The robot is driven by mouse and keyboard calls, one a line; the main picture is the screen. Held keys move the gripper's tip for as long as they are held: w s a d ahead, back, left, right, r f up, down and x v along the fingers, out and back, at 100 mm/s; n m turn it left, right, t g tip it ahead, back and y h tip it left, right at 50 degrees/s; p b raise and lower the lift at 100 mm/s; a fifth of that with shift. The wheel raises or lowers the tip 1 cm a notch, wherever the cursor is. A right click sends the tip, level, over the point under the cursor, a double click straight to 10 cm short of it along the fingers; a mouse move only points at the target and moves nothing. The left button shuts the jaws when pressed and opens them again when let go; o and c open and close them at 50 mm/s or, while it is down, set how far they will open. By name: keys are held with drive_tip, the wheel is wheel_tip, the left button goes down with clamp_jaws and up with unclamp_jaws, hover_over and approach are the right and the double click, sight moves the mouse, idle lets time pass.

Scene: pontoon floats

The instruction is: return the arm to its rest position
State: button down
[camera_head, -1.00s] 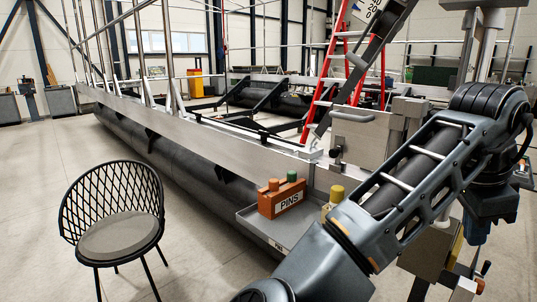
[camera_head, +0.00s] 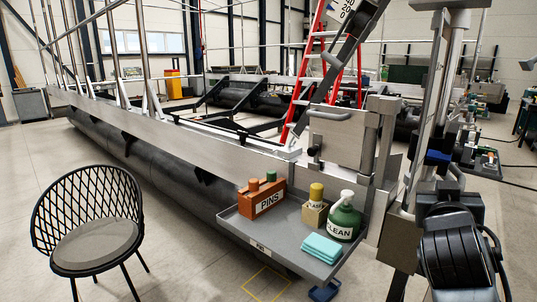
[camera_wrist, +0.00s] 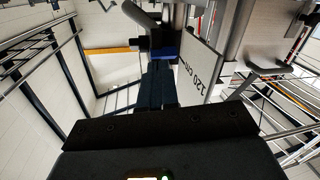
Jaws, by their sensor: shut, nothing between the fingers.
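My gripper (camera_wrist: 158,72) shows in the wrist view, its two dark fingers side by side beyond the black gripper body. The fingers are shut with nothing between them. In the camera_head view, part of my arm stands folded at the lower right, and I cannot make out the fingertips there. A grey tray (camera_head: 283,232) is fixed at the end of the pontoon frame, left of my arm and apart from it.
The tray holds an orange PINS box (camera_head: 267,198), a yellow-capped block (camera_head: 315,208), a green bottle (camera_head: 344,217) and turquoise cloths (camera_head: 322,248). A black chair (camera_head: 90,220) stands at left. A red ladder (camera_head: 305,75) leans behind. A white sign (camera_wrist: 198,72) is near the gripper.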

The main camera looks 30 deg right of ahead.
drive_tip(key=s+a+f+n+t+y, duration=0.35)
drive_tip(key=a+f+n+y, duration=0.2)
drive_tip(key=a+f, duration=0.3)
drive_tip(key=s+a+f+n+t+y, duration=0.3)
drive_tip(key=s+a+f+n+y, duration=0.3)
drive_tip(key=a, duration=0.3)
drive_tip(key=s+a+f+m+y, duration=0.1)
drive_tip(key=s+a+m+y, duration=0.1)
drive_tip(key=s+a, duration=1.1)
drive_tip(key=s+y, duration=0.1)
drive_tip(key=s, duration=0.2)
drive_tip(key=shift+s+a+f+y, duration=0.3)
drive_tip(key=shift+s+f+y, duration=0.05)
drive_tip(key=shift+s, duration=0.05)
